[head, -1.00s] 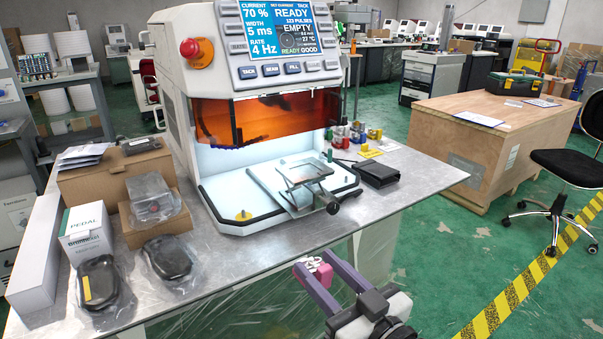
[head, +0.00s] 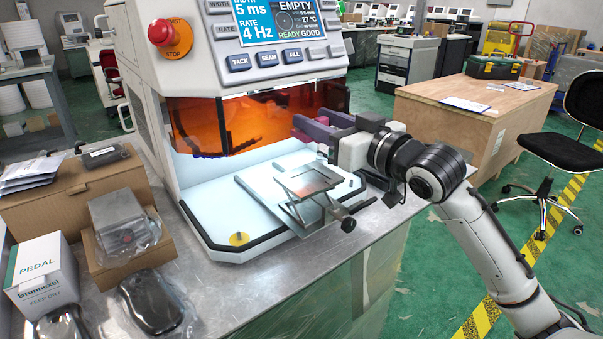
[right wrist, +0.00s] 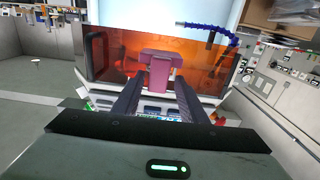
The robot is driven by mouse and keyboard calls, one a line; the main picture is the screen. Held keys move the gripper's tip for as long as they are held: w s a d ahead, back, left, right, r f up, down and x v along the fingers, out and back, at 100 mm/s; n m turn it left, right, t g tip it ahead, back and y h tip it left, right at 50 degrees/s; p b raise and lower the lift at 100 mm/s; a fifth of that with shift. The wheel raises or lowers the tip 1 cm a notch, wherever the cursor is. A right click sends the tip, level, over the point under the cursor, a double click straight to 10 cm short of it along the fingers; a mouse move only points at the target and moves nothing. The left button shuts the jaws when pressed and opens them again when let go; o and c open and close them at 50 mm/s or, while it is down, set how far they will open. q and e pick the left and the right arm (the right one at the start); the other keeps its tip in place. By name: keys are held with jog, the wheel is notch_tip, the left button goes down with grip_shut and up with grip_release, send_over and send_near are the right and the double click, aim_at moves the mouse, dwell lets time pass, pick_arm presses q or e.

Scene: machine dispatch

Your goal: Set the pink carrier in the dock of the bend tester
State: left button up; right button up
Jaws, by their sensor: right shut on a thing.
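The pink carrier (right wrist: 162,62) shows in the right wrist view as a T-shaped block between my right fingertips. My right gripper (right wrist: 160,82) is shut on it. In the head view my right gripper (head: 306,127) is above the right side of a machine's white base, in front of its orange shield; the carrier is not clear there. The machine (head: 230,75) has a screen reading EMPTY, READY and 4 Hz and TACK, SEAM and FILL buttons. I see no bend tester label, and cannot tell which part is a dock. My left gripper is not in view.
A metal stage (head: 312,182) with a knob stands on the machine's base, below and left of my right gripper. The orange shield (head: 255,118) hangs over the base. Boxes and a packed pedal (head: 152,302) crowd the table's left. A wooden crate (head: 470,115) stands behind right.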

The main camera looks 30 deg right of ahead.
jog(key=shift+s+r, duration=0.1)
jog(key=shift+s, duration=0.15)
jog(key=shift+f, duration=0.3)
notch_tip(320, 180, down, 4)
jog(key=shift+f+b, duration=0.1)
jog(key=shift+b, duration=0.45)
jog(key=shift+f, duration=0.25)
notch_tip(320, 180, down, 4)
jog(key=shift+f, duration=0.2)
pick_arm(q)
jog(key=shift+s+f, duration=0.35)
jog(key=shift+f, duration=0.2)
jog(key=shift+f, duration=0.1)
